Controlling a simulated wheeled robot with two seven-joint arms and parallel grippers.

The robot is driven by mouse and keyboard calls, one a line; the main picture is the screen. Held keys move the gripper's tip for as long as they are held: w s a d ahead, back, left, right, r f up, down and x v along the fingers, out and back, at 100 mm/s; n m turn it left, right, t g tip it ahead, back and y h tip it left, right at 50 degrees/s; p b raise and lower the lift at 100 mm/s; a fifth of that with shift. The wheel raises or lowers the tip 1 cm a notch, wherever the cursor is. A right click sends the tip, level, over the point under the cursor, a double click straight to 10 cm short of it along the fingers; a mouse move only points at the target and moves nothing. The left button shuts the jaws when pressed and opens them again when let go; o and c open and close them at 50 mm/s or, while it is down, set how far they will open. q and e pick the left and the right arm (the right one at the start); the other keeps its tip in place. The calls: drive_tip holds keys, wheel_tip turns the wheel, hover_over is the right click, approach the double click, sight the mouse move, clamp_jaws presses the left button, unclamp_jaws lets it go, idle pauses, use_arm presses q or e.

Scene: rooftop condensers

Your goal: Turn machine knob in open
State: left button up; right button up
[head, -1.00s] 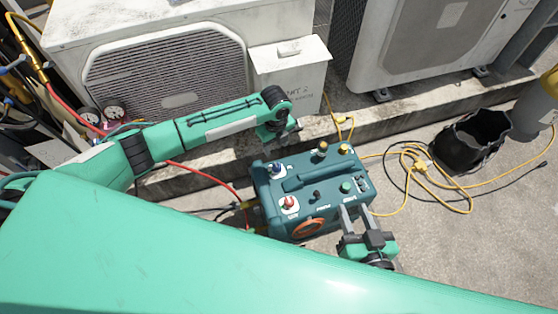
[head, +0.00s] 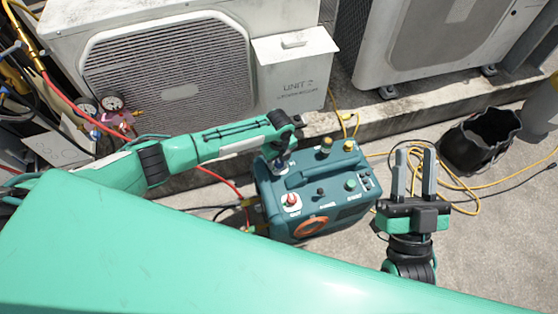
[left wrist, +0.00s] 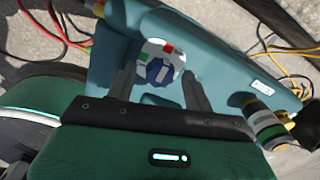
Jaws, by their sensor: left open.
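The teal machine (head: 318,205) stands on the concrete at the middle of the head view. Its blue knob (left wrist: 160,71) shows in the left wrist view, on a round pale plate with a red and a green mark. My left gripper (left wrist: 156,78) is open, with one finger on each side of the knob; I cannot tell whether they touch it. In the head view my left gripper (head: 281,163) is over the machine's back-left corner and mostly hides the knob. My right gripper (head: 413,172) is open and empty, right of the machine.
A red knob (head: 291,199) and a green knob (head: 351,185) are also on the machine top. Brass fittings (head: 326,146) rise at its back edge. Yellow hose (head: 464,207) and a black bucket (head: 480,140) lie to the right. A white condenser (head: 180,75) stands behind.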

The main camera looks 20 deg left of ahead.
use_arm(q)
drive_tip(key=shift+f, duration=0.15)
drive_tip(key=c, duration=1)
